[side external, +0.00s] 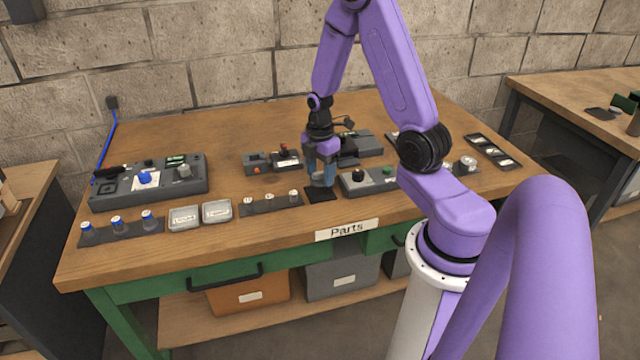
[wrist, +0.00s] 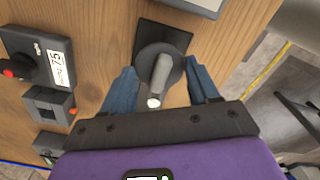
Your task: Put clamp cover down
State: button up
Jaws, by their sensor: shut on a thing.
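The clamp cover appears to be the grey round piece with a light grey handle (wrist: 150,62) between my gripper's blue fingers in the wrist view. My gripper (wrist: 160,68) is shut on it. In the side view my gripper (side external: 321,176) points down near the middle front of the bench, with the cover low between its fingers and partly hidden by them. A black square pad (side external: 320,195) lies directly below; it also shows in the wrist view (wrist: 180,38), partly covered by the cover. I cannot tell whether the cover touches the pad.
A strip of small parts (side external: 270,203) lies close on the left. Small control boxes (side external: 271,162) stand behind.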

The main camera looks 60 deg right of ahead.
aim_at(320, 178)
jog(key=shift+f, duration=1.9)
jog(key=shift+f, duration=0.15)
jog(key=o, duration=1.1)
jog(key=shift+c, duration=0.2)
